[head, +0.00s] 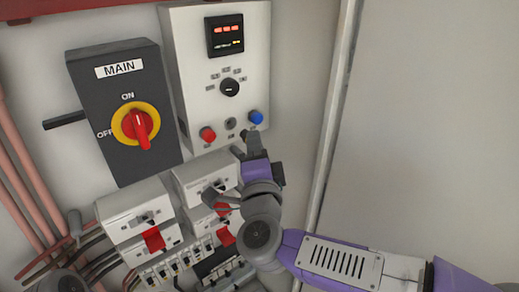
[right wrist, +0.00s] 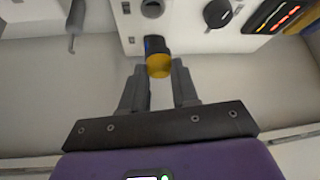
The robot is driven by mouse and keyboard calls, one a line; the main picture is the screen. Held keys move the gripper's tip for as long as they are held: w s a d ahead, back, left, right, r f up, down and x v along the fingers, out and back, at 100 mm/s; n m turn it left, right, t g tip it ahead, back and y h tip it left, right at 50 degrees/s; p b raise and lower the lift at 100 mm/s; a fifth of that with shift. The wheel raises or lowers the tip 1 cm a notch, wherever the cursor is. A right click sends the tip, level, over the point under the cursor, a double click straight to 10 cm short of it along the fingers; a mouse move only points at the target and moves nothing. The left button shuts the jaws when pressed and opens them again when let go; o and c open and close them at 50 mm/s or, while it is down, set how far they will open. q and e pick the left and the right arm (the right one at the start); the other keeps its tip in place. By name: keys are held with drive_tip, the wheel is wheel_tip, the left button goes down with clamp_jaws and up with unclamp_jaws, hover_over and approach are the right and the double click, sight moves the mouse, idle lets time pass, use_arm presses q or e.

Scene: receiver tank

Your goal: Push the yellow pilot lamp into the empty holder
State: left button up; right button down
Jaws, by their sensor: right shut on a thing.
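The yellow pilot lamp (right wrist: 158,66) is held between the fingertips of my right gripper (right wrist: 157,77) in the right wrist view. In the head view, my right gripper (head: 244,148) is just below the control box's lower edge, and the lamp cannot be made out there. The empty holder (head: 230,124) is a dark round hole between the red lamp (head: 208,134) and the blue lamp (head: 256,117). It also shows in the wrist view (right wrist: 152,8), beyond the blue lamp, which is partly hidden behind the yellow one. The yellow lamp is apart from the holder. My left gripper is not visible.
The light grey control box (head: 190,60) carries a red digital display (head: 226,35) and a black knob (head: 229,88). The dark MAIN switch box (head: 95,85) is to its left. Breakers (head: 135,208) and cables are below. The right-hand wall is clear.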

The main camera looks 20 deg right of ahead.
sight(244, 141)
drive_tip(key=shift+w+a, duration=0.25)
drive_tip(key=shift+w, duration=0.4)
drive_tip(key=shift+w+a, duration=0.2)
drive_tip(key=shift+w, duration=0.4)
drive_tip(key=shift+w+a, duration=0.3)
drive_tip(key=shift+w, duration=0.6)
drive_tip(key=shift+s, duration=0.1)
drive_tip(key=shift+w+a, duration=0.25)
drive_tip(key=shift+w, duration=0.35)
drive_tip(key=shift+w+a, duration=0.25)
drive_tip(key=shift+w, duration=0.35)
drive_tip(key=c, duration=1.2)
unclamp_jaws()
drive_tip(key=shift+c, duration=0.2)
drive_tip(key=o, duration=0.5)
drive_tip(key=shift+w, duration=0.1)
drive_tip(key=shift+c, duration=0.2)
